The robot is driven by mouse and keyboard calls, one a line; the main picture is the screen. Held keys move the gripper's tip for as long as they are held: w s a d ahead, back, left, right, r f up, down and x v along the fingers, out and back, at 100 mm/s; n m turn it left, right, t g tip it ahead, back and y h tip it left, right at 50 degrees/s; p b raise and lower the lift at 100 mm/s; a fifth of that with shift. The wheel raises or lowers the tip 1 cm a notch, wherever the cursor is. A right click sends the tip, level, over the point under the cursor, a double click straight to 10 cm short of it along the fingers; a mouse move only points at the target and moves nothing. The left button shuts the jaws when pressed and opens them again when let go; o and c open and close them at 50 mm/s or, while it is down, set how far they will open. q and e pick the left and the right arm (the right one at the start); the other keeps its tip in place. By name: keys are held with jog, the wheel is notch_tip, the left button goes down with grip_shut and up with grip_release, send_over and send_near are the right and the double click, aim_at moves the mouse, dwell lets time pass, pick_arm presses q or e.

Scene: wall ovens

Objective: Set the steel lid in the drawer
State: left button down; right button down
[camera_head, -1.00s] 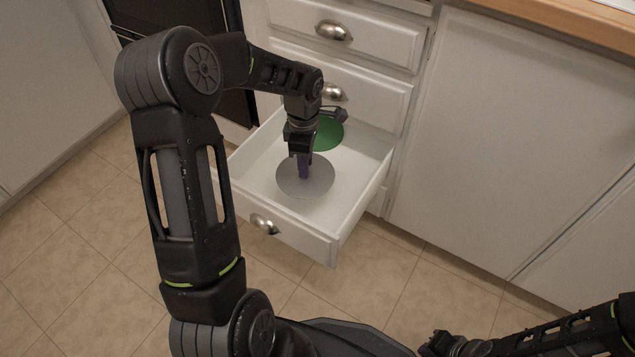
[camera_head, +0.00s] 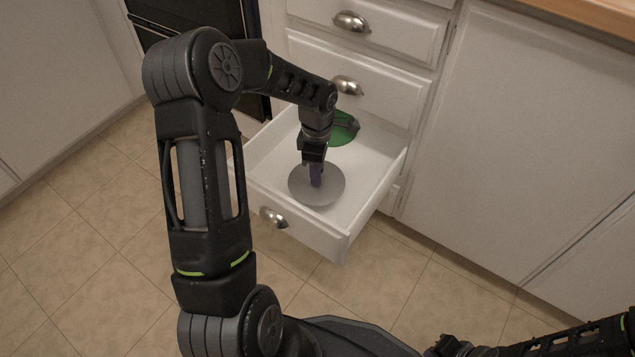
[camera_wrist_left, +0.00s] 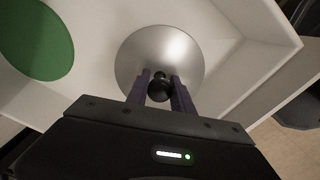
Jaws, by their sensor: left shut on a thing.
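The steel lid (camera_head: 331,194) is a round grey disc inside the open white drawer (camera_head: 384,192), toward its front. In the left wrist view the lid (camera_wrist_left: 160,45) shows a dark knob (camera_wrist_left: 158,90) between my purple fingers. My left gripper (camera_head: 316,183) points down and is shut on that knob. I cannot tell whether the lid rests on the drawer floor or hangs just above it. My right gripper (camera_head: 445,346) is at the bottom edge of the head view, away from the drawer; its fingers are not clear.
A green disc (camera_head: 341,134) lies at the back of the drawer, behind the lid; it also shows in the left wrist view (camera_wrist_left: 35,38). Closed drawers (camera_head: 390,88) are above. A white cabinet door (camera_head: 500,130) stands to the right. The tiled floor (camera_head: 90,230) is clear.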

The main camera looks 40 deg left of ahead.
pick_arm(q)
jog(key=shift+f+b, duration=1)
jog(key=shift+f, duration=1.45)
jog(key=shift+f, duration=0.15)
jog(key=c, duration=1.1)
grip_release()
jog(key=shift+r, duration=0.55)
notch_tip(320, 180, up, 11)
jog(key=p, duration=0.4)
jog(key=shift+r, duration=0.1)
